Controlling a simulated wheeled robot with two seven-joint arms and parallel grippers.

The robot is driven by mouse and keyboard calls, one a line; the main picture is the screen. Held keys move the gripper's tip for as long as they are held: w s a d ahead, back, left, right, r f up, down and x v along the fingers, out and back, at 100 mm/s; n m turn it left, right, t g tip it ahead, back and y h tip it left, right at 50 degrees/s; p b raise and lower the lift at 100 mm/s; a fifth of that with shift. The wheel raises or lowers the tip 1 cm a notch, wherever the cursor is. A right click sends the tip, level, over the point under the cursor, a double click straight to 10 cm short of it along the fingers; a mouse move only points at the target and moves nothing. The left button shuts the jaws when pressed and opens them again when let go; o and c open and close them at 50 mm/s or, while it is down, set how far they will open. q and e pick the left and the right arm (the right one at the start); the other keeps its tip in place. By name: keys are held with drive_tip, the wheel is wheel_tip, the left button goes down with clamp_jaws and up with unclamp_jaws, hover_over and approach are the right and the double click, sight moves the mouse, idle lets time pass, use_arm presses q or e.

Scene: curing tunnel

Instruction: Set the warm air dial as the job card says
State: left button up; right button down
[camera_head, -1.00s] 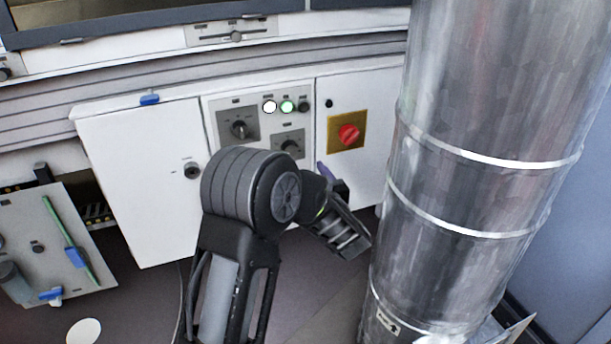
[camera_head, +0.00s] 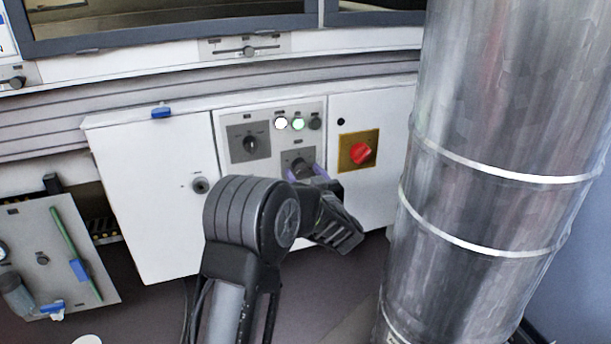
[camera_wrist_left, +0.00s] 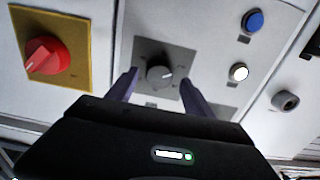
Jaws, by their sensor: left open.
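The control panel (camera_head: 271,122) on the white cabinet carries two dials on grey plates. The upper dial (camera_head: 251,143) is clear of my arm. The lower dial (camera_head: 298,163) is partly hidden behind my left gripper (camera_head: 306,172). In the left wrist view, a grey dial (camera_wrist_left: 160,75) with a pale pointer mark sits between the two purple fingers of my left gripper (camera_wrist_left: 159,80). The fingers are open, with a gap on each side of the knob. Dial labels are too small to read. No job card is readable. My right gripper is not in view.
A red rotary switch (camera_head: 361,153) on a yellow plate is right of the dials. A cabinet lock (camera_head: 200,185) is at left. A large metal duct (camera_head: 500,200) stands close on the right. The wrist view shows a blue button (camera_wrist_left: 254,20).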

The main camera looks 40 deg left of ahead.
use_arm(q)
drive_tip(key=shift+w+a, duration=0.35)
drive_tip(key=shift+a, duration=0.15)
drive_tip(key=shift+c, duration=0.2)
drive_tip(key=shift+w+a, duration=0.1)
drive_tip(key=c, duration=0.8)
clamp_jaws()
